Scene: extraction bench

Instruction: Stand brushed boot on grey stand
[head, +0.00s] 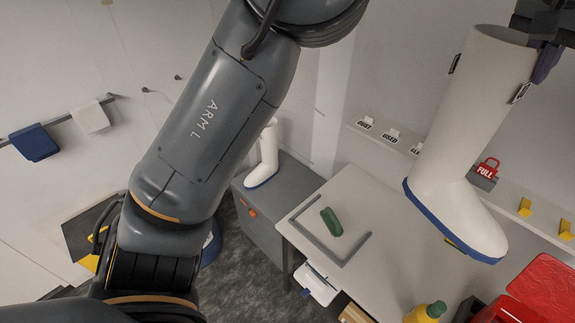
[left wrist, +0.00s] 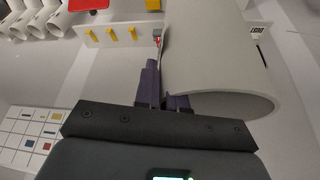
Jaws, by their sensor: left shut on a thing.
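A tall white boot (head: 460,130) with a blue sole hangs at the right of the head view, toe to the lower right, above the bench. My left gripper (head: 541,62) is at its top rim, partly cut off by the picture edge. In the left wrist view, the purple fingers (left wrist: 165,95) are shut on the rim of the boot shaft (left wrist: 215,60). A grey cabinet-like stand (head: 272,222) stands left of the bench; a second white boot (head: 266,158) with a blue sole stands upright on it. My right gripper is not in view.
The pale bench (head: 395,265) bears a green brush-like block (head: 331,222) beside a grey L-shaped edge (head: 345,258). A yellow bottle (head: 425,313) and a red box (head: 545,290) are at the lower right. A shelf (head: 400,143) with labels and a red lock (head: 486,168) runs along the wall.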

